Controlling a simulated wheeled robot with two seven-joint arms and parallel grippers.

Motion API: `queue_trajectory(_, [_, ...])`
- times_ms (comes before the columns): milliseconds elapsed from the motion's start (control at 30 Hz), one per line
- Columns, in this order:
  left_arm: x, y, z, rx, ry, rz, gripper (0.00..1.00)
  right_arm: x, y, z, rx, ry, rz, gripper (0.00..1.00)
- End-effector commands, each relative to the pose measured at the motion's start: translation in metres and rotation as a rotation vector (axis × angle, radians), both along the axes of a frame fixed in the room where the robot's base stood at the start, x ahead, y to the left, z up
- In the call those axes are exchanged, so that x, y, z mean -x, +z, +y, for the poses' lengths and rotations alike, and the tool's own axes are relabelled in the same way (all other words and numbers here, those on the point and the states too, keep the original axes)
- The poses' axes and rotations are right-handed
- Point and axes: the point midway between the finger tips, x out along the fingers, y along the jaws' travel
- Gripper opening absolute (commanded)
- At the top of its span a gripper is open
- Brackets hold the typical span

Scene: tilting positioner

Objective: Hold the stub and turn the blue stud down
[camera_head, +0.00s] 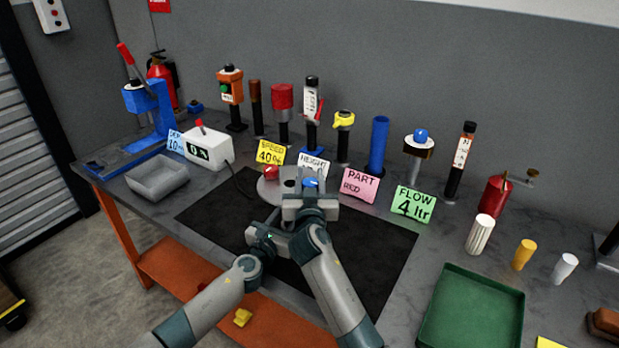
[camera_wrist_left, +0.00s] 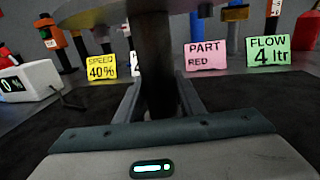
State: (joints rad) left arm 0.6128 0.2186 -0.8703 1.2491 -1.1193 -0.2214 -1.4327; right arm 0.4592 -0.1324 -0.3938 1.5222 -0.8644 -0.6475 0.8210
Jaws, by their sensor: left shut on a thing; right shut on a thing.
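A round grey plate (camera_head: 268,190) stands over the dark mat and carries a red stud (camera_head: 271,172) at its far left and a blue stud (camera_head: 311,183) at its right. My right gripper (camera_head: 305,191) is shut on the blue stud, covering much of it. My left gripper (camera_head: 272,222) is low beside the plate. In the left wrist view its fingers are shut on a dark upright stub (camera_wrist_left: 152,65), under the plate's underside (camera_wrist_left: 90,12). The lower end of the stub is hidden behind the gripper body.
Signs stand behind the plate: yellow SPEED (camera_head: 270,152), pink PART RED (camera_head: 360,186) and green FLOW (camera_head: 413,204). Several upright tools line the wall. A grey tray (camera_head: 157,180) and white display box (camera_head: 208,148) are left; a green tray (camera_head: 472,308) is right. The black mat (camera_head: 375,250) is largely clear.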

Motion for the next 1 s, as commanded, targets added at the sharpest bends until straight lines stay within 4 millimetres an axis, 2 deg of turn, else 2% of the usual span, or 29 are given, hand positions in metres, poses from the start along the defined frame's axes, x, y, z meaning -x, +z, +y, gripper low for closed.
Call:
queue_trajectory(133, [0.002,-0.004,0.0,-0.003,-0.002,0.005,0.0,0.0,0.003,0.0,0.001,0.0,-0.006,0.1])
queue_trajectory(167, [0.002,-0.004,0.0,-0.003,-0.002,0.005,0.0,0.0,0.003,0.0,0.001,0.0,-0.006,0.34])
queue_trajectory(233, [0.002,-0.004,0.0,-0.002,-0.001,0.006,0.0,0.0,0.003,0.0,0.001,0.0,-0.005,0.51])
queue_trajectory(667, [0.002,-0.004,0.0,0.0,-0.002,0.007,0.0,0.0,0.005,0.0,0.001,0.0,-0.002,0.51])
queue_trajectory(833, [0.002,-0.004,0.0,0.001,-0.002,0.007,0.0,0.0,0.02,0.0,-0.001,0.0,-0.004,0.51])
queue_trajectory(1000, [0.002,-0.004,0.0,0.001,-0.002,0.007,0.0,0.0,0.046,0.0,-0.003,0.0,-0.005,0.51])
